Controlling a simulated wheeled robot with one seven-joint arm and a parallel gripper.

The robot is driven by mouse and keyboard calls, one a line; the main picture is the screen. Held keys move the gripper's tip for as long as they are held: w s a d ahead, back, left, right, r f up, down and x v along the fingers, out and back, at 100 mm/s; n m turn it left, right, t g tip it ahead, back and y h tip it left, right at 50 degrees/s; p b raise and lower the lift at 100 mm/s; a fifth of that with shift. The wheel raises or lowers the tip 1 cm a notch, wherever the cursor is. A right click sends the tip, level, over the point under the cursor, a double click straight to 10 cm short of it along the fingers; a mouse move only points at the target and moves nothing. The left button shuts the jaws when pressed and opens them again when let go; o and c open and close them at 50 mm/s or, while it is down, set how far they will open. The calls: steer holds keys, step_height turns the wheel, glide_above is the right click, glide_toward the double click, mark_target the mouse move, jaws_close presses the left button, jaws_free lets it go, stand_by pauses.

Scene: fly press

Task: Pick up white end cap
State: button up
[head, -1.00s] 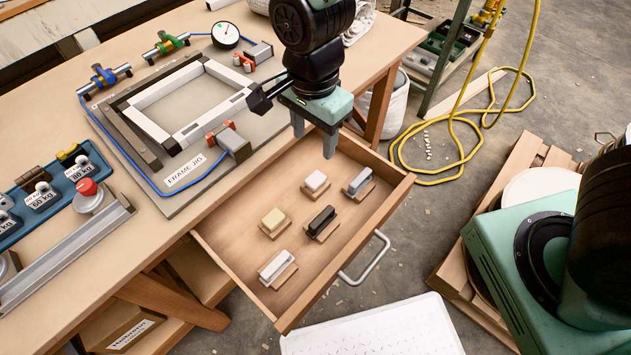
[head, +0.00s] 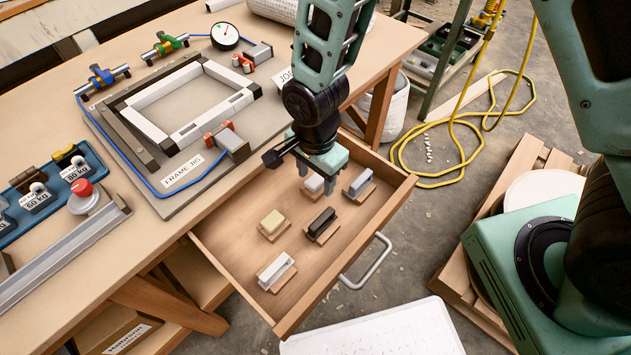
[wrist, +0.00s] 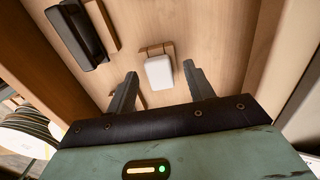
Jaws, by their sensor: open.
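The white end cap (head: 313,184) lies on a small wooden block in the open drawer, toward its back. In the wrist view, the white end cap (wrist: 159,72) shows between and a little beyond my fingertips. My gripper (head: 316,178) is open and empty, pointing down over the cap and partly hiding it in the head view. In the wrist view, the open fingers (wrist: 160,75) stand on either side of the cap with gaps. Whether they are down at its height I cannot tell.
The wooden drawer (head: 232,250) also holds a cream piece (head: 272,221), a black piece (head: 321,222), a grey piece (head: 360,182) and a long whitish piece (head: 275,270), each on a block. The black piece (wrist: 75,35) is close by in the wrist view. The frame jig (head: 190,180) stands on the bench.

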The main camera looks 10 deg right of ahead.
steer(key=shift+c, duration=0.3)
steer(key=c, duration=1)
steer(key=shift+o, duration=0.2)
